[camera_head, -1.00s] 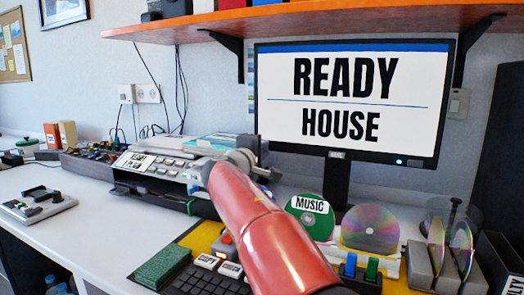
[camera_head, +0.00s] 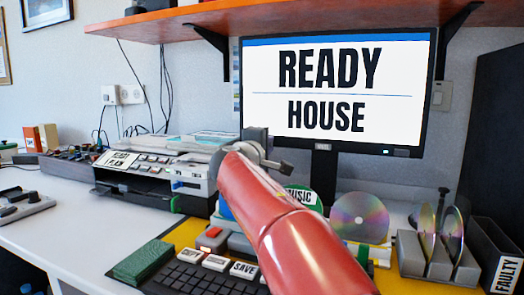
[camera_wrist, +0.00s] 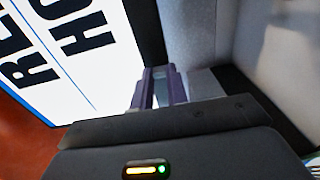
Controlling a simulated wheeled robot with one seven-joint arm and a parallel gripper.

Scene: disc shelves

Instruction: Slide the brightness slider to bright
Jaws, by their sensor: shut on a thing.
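The monitor (camera_head: 335,93) stands below the shelf with a bright white screen reading READY HOUSE. My gripper (camera_head: 284,168) is in front of its lower left part, at about the height of the lower bezel. In the wrist view the two purple-grey fingers of my gripper (camera_wrist: 160,88) are close together beside the dark bezel of the monitor (camera_wrist: 147,40). A small pale thing (camera_wrist: 161,92) shows between them, and the gripper is shut on it. I cannot make out whether it is the brightness slider; no slider is clearly seen in either view.
In front are a keypad (camera_head: 205,278) and a green block (camera_head: 142,261). A MUSIC disc (camera_head: 303,196), a loose shiny disc (camera_head: 358,217) and a disc rack (camera_head: 425,265) stand right. The shelf (camera_head: 205,20) overhangs the monitor.

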